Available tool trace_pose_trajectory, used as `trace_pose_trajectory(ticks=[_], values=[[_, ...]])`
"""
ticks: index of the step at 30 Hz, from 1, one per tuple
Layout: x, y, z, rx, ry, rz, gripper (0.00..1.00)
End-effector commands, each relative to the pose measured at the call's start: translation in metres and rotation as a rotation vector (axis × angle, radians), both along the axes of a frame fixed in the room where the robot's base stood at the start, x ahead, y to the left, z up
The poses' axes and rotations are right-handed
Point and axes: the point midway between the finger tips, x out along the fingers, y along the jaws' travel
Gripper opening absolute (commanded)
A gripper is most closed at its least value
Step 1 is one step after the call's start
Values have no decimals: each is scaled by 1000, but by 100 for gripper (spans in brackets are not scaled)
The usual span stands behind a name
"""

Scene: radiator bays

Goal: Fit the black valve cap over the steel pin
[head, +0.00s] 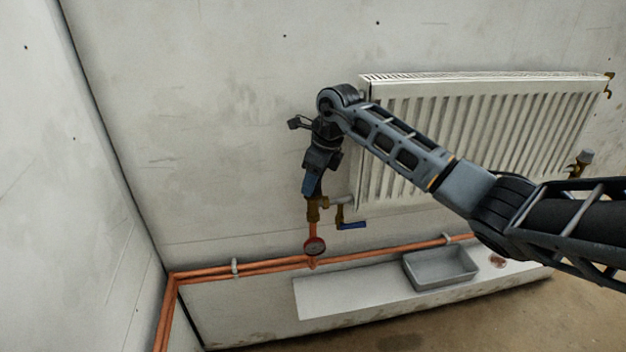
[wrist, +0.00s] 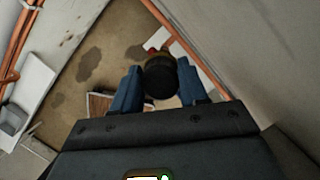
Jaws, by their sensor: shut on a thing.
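My gripper (head: 311,188) points down at the brass valve (head: 313,211) left of the radiator's lower corner. In the wrist view its two blue fingers (wrist: 160,90) are shut on the black valve cap (wrist: 160,84), which shows as a dark round end between them. Part of the brass valve shows just beyond the cap. The cap is hard to make out in the head view. The steel pin is not visible in either view, so I cannot tell whether the cap touches it or sits over it.
A white radiator (head: 480,140) hangs right of my gripper. Copper pipes (head: 205,272) run along the wall. A grey tray (head: 440,268) stands on the pale ledge (head: 345,294). The wall to the left is clear.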

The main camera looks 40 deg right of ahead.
Motion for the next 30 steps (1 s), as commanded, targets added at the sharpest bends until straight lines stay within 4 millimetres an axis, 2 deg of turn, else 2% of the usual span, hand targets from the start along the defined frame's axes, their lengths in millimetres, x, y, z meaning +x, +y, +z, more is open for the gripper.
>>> trace_pose_trajectory(ticks=[27, 28, 30], values=[[0, 0, -6, 0, -1, 0, 15], [0, 0, -6, 0, -1, 0, 44], [0, 0, -6, 0, 0, 0, 51]])
